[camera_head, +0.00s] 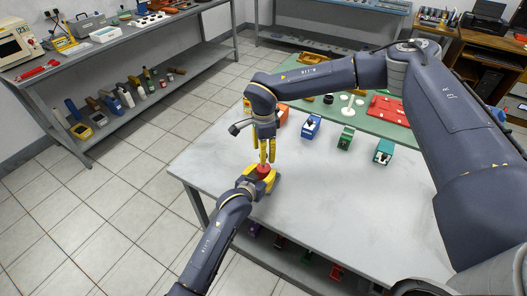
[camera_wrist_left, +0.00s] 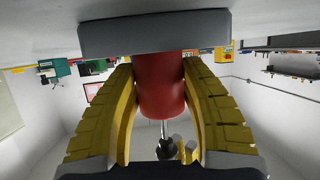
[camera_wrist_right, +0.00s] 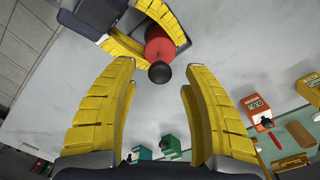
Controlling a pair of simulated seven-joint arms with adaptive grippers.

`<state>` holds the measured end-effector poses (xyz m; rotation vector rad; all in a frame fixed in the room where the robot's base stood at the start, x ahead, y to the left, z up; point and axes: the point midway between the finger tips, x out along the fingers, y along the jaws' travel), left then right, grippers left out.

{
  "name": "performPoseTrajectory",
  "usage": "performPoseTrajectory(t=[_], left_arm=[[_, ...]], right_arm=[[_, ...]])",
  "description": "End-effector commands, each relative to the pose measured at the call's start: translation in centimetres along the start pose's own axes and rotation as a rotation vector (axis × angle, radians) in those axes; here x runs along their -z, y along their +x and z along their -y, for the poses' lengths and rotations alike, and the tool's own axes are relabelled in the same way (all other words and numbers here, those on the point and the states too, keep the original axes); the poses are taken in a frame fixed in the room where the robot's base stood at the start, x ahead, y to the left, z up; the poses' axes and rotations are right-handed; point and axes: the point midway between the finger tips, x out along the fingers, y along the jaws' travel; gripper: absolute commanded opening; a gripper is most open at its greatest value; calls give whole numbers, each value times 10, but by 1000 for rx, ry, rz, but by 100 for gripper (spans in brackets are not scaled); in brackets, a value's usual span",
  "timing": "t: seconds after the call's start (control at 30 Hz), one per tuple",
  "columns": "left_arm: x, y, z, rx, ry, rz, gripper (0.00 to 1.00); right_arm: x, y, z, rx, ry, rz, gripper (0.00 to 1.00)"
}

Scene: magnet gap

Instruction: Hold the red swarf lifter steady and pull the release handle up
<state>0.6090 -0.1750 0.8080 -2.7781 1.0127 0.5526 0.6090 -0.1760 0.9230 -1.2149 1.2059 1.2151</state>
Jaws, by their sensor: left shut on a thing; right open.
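The red swarf lifter (camera_head: 263,168) stands upright near the left edge of the grey table. My left gripper (camera_head: 262,180) is shut around its red body, which shows between the yellow fingers in the left wrist view (camera_wrist_left: 162,95). A wide grey plate (camera_wrist_left: 155,32) shows at one end of the body there, and a thin metal rod with a black knob (camera_wrist_left: 166,148) at the other. My right gripper (camera_head: 267,151) points down above the lifter, open. In the right wrist view the black knob (camera_wrist_right: 160,73) lies beyond and between its open fingertips, apparently untouched.
A blue device (camera_head: 311,126), a green one (camera_head: 346,138) and a teal one (camera_head: 383,151) stand farther right on the table. A green mat (camera_head: 335,116) with red trays (camera_head: 388,109) lies behind. The table's front middle is clear.

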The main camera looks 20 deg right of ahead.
Motion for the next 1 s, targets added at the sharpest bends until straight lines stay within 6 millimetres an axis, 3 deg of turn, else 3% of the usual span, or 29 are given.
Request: performPoseTrajectory(t=[0.17, 0.6, 1.0], left_arm=[[-2, 0, 1, 1, 1, 3, 2], [-2, 0, 1, 1, 1, 3, 2], [-2, 0, 1, 1, 1, 3, 2]], right_arm=[[0, -20, 1, 3, 1, 0, 48], [0, -93, 1, 3, 0, 0, 48], [0, -118, 0, 1, 0, 0, 48]])
